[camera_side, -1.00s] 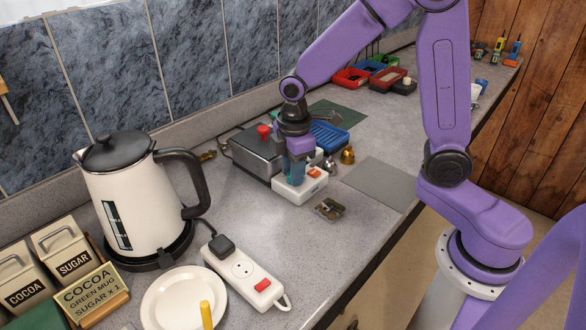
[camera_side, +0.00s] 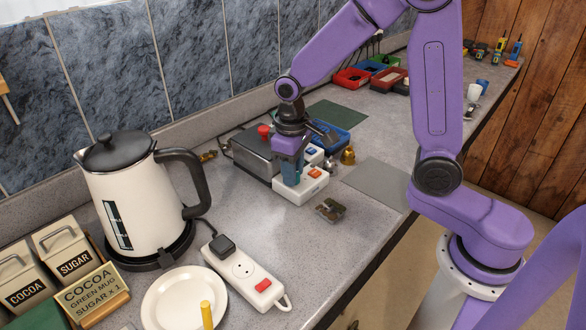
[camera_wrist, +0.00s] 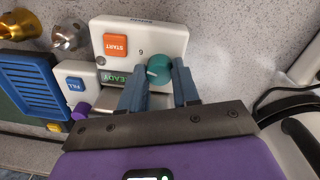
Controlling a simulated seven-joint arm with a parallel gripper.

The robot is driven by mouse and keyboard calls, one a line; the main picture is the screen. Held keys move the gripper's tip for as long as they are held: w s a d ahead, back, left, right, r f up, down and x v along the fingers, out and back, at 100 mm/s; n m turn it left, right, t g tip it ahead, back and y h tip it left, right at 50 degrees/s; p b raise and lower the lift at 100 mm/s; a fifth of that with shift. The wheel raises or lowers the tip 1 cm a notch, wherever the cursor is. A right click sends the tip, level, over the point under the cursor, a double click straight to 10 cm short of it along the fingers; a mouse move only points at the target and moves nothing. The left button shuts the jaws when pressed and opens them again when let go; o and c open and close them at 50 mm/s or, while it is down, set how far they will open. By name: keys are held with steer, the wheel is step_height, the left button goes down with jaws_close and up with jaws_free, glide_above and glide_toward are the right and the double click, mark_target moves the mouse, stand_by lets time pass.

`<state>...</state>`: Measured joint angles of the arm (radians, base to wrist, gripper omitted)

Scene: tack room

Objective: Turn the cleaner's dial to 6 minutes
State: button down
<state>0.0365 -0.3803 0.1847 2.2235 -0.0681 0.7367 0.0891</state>
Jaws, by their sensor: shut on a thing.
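The cleaner is a grey metal box (camera_side: 254,152) with a white control panel (camera_side: 298,191) at its front. In the wrist view the panel (camera_wrist: 172,38) carries an orange START button (camera_wrist: 115,46), a green READY display (camera_wrist: 117,78), a printed 6 and a teal dial (camera_wrist: 159,69). A pale mark shows on the dial's left side; the 6 is just beyond the dial, up and left. My gripper (camera_wrist: 160,84) is shut on the dial, one blue-grey finger on each side. In the side view my gripper (camera_side: 289,178) points down at the panel and hides the dial.
A blue FILL button (camera_wrist: 75,84) and a purple knob (camera_wrist: 81,110) sit beside the display. The kettle (camera_side: 125,190) and power strip (camera_side: 246,272) stand nearer the camera.

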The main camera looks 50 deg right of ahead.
steer(key=shift+m, duration=1.2)
steer(key=c, duration=0.8)
jaws_free()
steer(key=r, duration=1.7)
steer(key=shift+a+r, duration=0.25)
steer(key=shift+a, duration=0.1)
